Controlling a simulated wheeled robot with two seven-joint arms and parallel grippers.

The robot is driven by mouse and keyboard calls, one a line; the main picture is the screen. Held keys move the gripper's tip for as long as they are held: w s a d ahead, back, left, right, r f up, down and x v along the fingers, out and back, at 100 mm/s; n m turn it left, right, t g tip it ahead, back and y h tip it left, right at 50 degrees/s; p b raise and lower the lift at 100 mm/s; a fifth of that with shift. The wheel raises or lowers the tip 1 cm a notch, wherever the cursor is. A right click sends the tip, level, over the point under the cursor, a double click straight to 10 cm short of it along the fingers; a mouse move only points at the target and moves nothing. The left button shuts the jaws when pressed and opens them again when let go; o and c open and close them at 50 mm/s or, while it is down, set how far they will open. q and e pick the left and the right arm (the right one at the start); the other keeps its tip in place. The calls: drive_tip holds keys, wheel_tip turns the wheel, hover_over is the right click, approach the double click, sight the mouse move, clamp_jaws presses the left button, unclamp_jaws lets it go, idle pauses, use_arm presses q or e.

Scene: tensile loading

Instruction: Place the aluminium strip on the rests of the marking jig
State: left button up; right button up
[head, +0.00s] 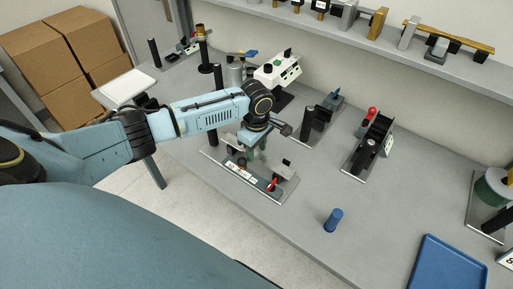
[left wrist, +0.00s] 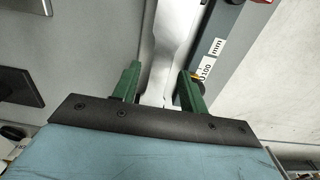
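The aluminium strip (left wrist: 168,48) is a silver bar with a narrowed middle. In the left wrist view it runs between the green fingers of my left gripper (left wrist: 158,78). The fingers stand apart on either side of it, with a gap on the left side; contact on the right is unclear. The marking jig (head: 240,172), with a white label and a red part, lies at the table's front edge. Its dark bar with a "100 mm" label (left wrist: 209,62) runs beside the strip. My left gripper (head: 252,151) is over the jig, which it partly hides. The rests are not clear. My right gripper is out of view.
Behind the jig are a white device (head: 279,69) and a black fixture (head: 316,122). To the right are a fixture with a red knob (head: 371,140), a blue cylinder (head: 333,220) and a blue tray (head: 447,265). Bare table lies between the cylinder and the fixtures.

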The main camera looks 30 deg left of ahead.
sight(257, 154)
use_arm(q)
drive_tip(key=shift+r, duration=0.1)
wheel_tip(257, 154, up, 12)
drive_tip(key=shift+p, duration=0.45)
